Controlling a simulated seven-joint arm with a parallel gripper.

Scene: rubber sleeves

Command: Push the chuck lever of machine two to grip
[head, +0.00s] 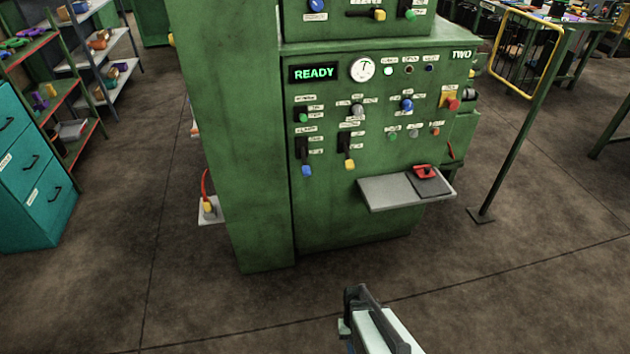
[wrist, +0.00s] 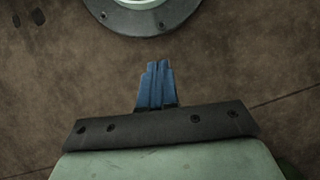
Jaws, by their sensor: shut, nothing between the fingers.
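The small labels are too blurred to read, so I cannot tell which is the chuck lever. My gripper (wrist: 158,68) has its blue fingers together and empty in the wrist view. In the head view my wrist is at the bottom, in front of and well apart from the machine.
A grey shelf (head: 385,195) juts from the panel's lower right, with a red-and-dark item (head: 424,172) on it. A green post (head: 515,130) stands at the right. Teal drawers (head: 35,185) stand at the left. The floor before the machine is clear.

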